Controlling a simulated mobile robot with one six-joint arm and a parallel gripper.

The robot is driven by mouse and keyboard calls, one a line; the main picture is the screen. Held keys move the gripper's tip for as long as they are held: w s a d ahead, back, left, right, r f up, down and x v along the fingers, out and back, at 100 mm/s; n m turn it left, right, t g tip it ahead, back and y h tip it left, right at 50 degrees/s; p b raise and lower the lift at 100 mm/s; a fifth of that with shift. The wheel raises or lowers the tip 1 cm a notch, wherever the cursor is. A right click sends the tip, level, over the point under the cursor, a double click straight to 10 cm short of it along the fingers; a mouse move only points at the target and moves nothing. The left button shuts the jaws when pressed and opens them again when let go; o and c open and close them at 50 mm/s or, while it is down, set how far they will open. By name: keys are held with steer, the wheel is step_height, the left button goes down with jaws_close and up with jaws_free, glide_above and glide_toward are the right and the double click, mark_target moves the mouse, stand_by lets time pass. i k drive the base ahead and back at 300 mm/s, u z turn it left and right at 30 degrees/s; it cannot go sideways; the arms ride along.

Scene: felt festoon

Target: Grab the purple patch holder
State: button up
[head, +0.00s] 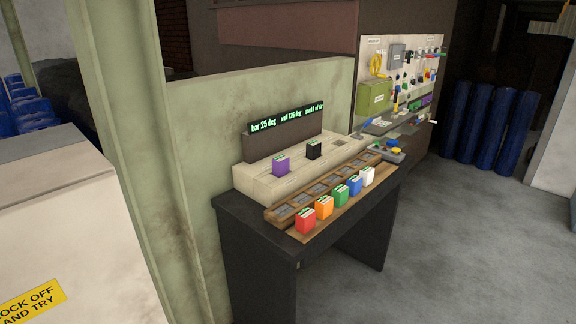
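The purple patch holder (281,166) is a small purple block with a pale, green-marked top. It stands upright on the cream raised console (262,184) at the back of the dark table (258,243). A black holder (314,150) of similar shape stands to its right on the same console. Nothing covers the purple holder from this side. My gripper is not in the head view.
A wooden slotted rack (272,214) runs along the console's front. Red (306,221), orange (324,207), green, blue and white holders stand before it. A lit display (288,118) rises behind. A green post (130,120) stands left; floor (440,240) is clear right.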

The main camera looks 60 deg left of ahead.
mark_target(280, 164)
steer(key=i, duration=1.75)
steer(key=z, duration=0.8)
steer(key=k, duration=0.15)
steer(key=u, duration=2.75)
steer(key=k, duration=0.2)
steer(key=u, duration=1.7)
